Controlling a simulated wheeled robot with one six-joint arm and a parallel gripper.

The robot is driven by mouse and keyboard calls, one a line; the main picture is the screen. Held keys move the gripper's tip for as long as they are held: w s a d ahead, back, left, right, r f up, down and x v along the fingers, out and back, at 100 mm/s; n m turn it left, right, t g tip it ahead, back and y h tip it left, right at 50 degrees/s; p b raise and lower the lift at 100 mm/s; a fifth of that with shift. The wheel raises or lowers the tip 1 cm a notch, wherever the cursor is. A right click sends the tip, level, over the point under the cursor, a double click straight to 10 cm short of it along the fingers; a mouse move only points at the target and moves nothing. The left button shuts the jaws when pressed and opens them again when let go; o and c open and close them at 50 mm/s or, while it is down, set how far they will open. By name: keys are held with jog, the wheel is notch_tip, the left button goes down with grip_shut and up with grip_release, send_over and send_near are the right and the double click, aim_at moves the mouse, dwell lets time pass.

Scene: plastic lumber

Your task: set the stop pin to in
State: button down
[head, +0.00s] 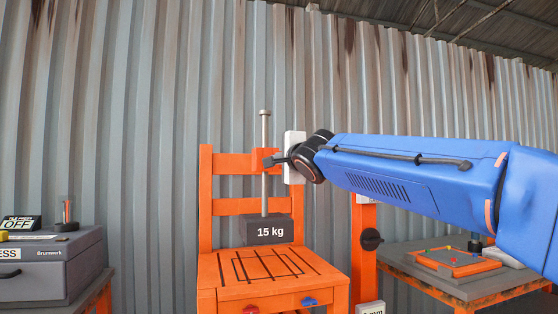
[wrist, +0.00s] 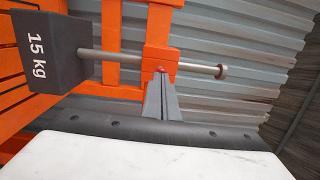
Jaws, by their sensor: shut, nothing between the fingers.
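A small red tip, which looks like the stop pin (wrist: 160,69), shows at the orange guide block (wrist: 160,55) in the wrist view. My gripper (wrist: 160,82) is shut and empty, its fingertips right at the red tip; I cannot tell whether they touch. In the head view my gripper (head: 270,162) is at the block on the orange frame (head: 206,190), and the pin is hidden. A steel rod (head: 265,130) runs upright through the block. The dark 15 kg weight (head: 250,236) is at its lower end, above the orange seat (head: 225,268).
A grey press cabinet (head: 45,270) stands at the left. A table with an orange tray (head: 440,264) of small coloured pieces stands at the right. A red knob (head: 250,310) and a blue one (head: 310,301) are on the seat's front. A corrugated wall (head: 130,150) is behind.

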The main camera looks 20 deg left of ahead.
jog(key=shift+x, duration=1.85)
jog(key=shift+w+d, duration=0.1)
jog(key=shift+d, duration=0.05)
